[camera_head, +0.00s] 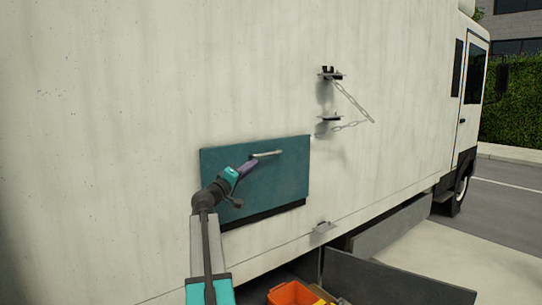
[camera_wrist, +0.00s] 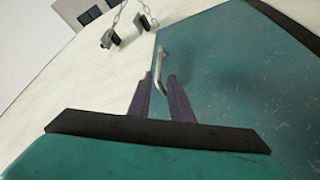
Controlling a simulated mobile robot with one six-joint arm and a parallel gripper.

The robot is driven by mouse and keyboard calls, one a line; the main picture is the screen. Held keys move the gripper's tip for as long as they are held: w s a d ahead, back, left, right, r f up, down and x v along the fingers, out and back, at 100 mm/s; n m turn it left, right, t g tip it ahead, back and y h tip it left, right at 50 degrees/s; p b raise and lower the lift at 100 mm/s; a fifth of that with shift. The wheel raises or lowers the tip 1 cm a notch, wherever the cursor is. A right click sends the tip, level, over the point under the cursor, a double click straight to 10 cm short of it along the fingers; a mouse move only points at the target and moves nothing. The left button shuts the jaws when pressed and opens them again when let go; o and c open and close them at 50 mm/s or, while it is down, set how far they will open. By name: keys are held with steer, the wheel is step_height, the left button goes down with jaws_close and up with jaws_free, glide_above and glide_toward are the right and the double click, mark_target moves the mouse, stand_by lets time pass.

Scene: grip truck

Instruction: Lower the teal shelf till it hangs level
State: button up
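The teal shelf (camera_head: 285,178) is folded up flat against the side of the truck. It fills much of the right of the wrist view (camera_wrist: 235,75). Its pale metal bar handle (camera_head: 266,154) is near the upper edge; in the wrist view the handle (camera_wrist: 162,60) runs between my fingertips. My gripper (camera_head: 254,162) is just left of the handle in the head view. In the wrist view my gripper (camera_wrist: 160,76) has its two purple fingers apart, with gaps beside the handle. I cannot tell whether a finger touches it.
A chain (camera_head: 352,100) hangs from brackets (camera_head: 330,74) on the wall, right of and above the shelf. A small bracket (camera_head: 322,227) sticks out below right. An orange crate (camera_head: 291,293) stands low in front. The wall left of the shelf is clear.

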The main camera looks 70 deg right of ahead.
mark_target(270, 154)
steer(key=shift+s+d, duration=0.15)
steer(key=shift+p+x, duration=2.8)
steer(key=shift+x, duration=4.1)
steer(key=shift+s+f, duration=0.1)
steer(key=shift+c, duration=0.5)
jaws_close()
steer(key=shift+s+a, duration=0.1)
steer(key=shift+a, duration=0.1)
steer(key=shift+d, duration=0.1)
